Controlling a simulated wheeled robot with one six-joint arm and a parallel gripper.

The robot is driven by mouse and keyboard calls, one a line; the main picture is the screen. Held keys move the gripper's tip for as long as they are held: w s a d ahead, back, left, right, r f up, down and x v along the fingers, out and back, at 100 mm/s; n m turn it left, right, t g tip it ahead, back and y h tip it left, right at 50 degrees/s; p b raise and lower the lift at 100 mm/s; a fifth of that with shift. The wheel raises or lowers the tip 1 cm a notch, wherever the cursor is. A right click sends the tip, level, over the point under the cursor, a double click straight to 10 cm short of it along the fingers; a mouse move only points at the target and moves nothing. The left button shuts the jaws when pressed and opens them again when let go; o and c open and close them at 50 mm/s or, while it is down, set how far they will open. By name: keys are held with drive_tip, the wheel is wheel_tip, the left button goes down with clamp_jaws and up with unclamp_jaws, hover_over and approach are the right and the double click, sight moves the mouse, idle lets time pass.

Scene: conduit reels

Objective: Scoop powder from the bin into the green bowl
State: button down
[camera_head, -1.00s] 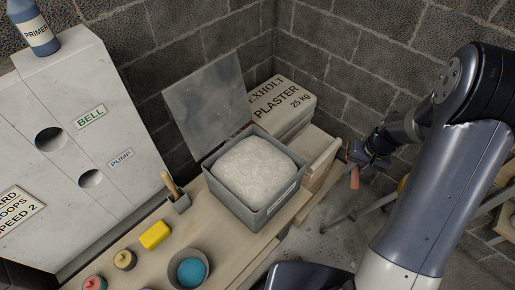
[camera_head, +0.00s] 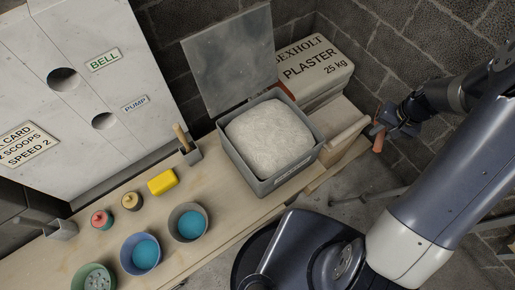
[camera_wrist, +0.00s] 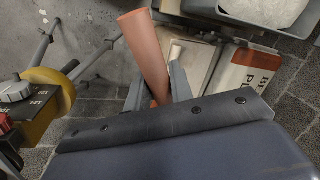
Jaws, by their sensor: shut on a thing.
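The grey bin (camera_head: 290,178) stands open on the bench, heaped with off-white powder (camera_head: 268,135). The green bowl (camera_head: 80,271) is at the bottom left edge, partly cut off, with something pale and speckled inside. My gripper (camera_head: 384,131) is at the right, clear of the bin and far from the bowl. It is shut on an orange cylindrical handle (camera_head: 377,143). In the wrist view the orange handle (camera_wrist: 146,52) slants between my fingers. I cannot tell what is on its far end.
A blue bowl (camera_head: 128,266) and a grey bowl (camera_head: 175,233) hold blue contents. The bin's raised lid (camera_head: 230,60) and a plaster bag (camera_head: 315,65) stand behind.

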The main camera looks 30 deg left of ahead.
drive_tip(key=s+a+r+g, duration=0.1)
drive_tip(key=s+a, duration=0.3)
drive_tip(key=a, duration=0.7)
drive_tip(key=s+a+r+g, duration=0.3)
drive_tip(key=s+a, duration=1.7)
drive_tip(key=s, duration=0.1)
drive_tip(key=shift+s, duration=0.2)
drive_tip(key=shift+a+f, duration=0.1)
drive_tip(key=shift+f, duration=0.05)
drive_tip(key=w+f+t+b, duration=0.1)
drive_tip(key=w+f+b, duration=0.3)
drive_tip(key=f+b, duration=0.3)
drive_tip(key=w+f+t+b, duration=0.1)
drive_tip(key=w+f+b, duration=0.4)
drive_tip(key=f, duration=0.4)
drive_tip(key=s+r+t+p, duration=0.1)
drive_tip(key=s+r+p, duration=0.3)
drive_tip(key=r+p, duration=0.1)
drive_tip(key=s+r+t+p, duration=0.1)
drive_tip(key=s+r+p, duration=0.2)
drive_tip(key=r+p, duration=0.2)
drive_tip(key=shift+s+r+t, duration=0.3)
drive_tip(key=shift+s+r, duration=0.1)
drive_tip(key=shift+r, duration=1.1)
drive_tip(key=shift+w, duration=0.1)
